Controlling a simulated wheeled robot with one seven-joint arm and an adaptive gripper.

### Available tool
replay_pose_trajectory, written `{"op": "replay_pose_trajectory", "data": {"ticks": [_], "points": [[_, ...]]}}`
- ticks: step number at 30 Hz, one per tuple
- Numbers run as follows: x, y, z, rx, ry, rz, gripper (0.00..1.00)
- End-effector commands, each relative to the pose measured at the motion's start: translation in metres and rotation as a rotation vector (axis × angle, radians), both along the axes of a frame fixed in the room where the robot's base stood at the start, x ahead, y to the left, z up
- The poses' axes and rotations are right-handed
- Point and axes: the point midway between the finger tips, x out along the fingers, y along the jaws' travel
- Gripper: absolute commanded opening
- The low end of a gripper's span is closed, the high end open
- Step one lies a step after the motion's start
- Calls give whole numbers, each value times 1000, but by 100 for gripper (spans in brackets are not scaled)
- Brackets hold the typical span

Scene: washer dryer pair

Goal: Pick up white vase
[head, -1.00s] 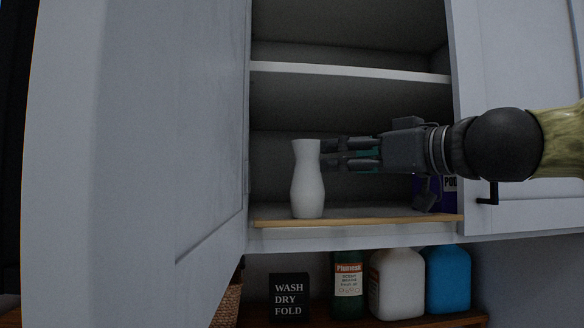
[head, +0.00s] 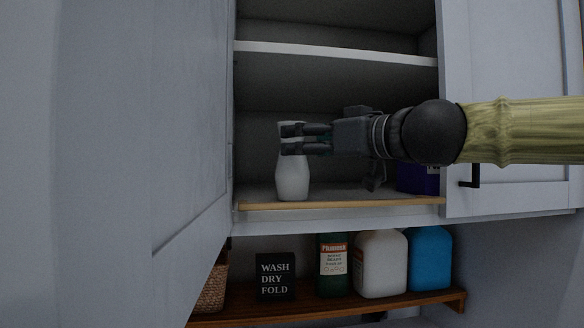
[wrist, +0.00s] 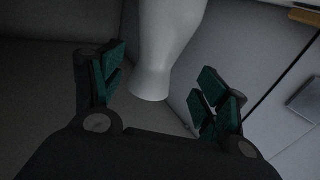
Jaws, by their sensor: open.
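The white vase (head: 292,180) stands upright on the cabinet's bottom shelf, toward the left of the opening. My gripper (head: 290,139) reaches in from the right at the height of the vase's neck, and its fingers overlap the upper vase in the head view. In the wrist view the vase (wrist: 166,50) lies between the two open fingers with green pads; the gripper point there is between them (wrist: 158,92). Gaps show on both sides of the vase, so the fingers do not appear to press on it. Part of the vase's neck is hidden behind the fingers.
The open left cabinet door (head: 110,130) and the right door (head: 510,110) flank the opening. A purple box (head: 418,180) stands right on the bottom shelf (head: 340,202). The middle shelf (head: 340,54) is above my arm. A black sign (head: 275,277) and several bottles stand below.

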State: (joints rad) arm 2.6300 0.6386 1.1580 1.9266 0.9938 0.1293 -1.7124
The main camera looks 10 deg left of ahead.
Motion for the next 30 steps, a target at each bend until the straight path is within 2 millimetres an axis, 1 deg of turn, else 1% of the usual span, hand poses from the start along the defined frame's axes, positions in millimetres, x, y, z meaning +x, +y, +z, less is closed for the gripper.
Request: {"op": "replay_pose_trajectory", "data": {"ticks": [14,21,30], "points": [[22,21,2,1,3,1,74],[31,35,1,0,2,1,74],[33,38,1,1,1,0,74]]}}
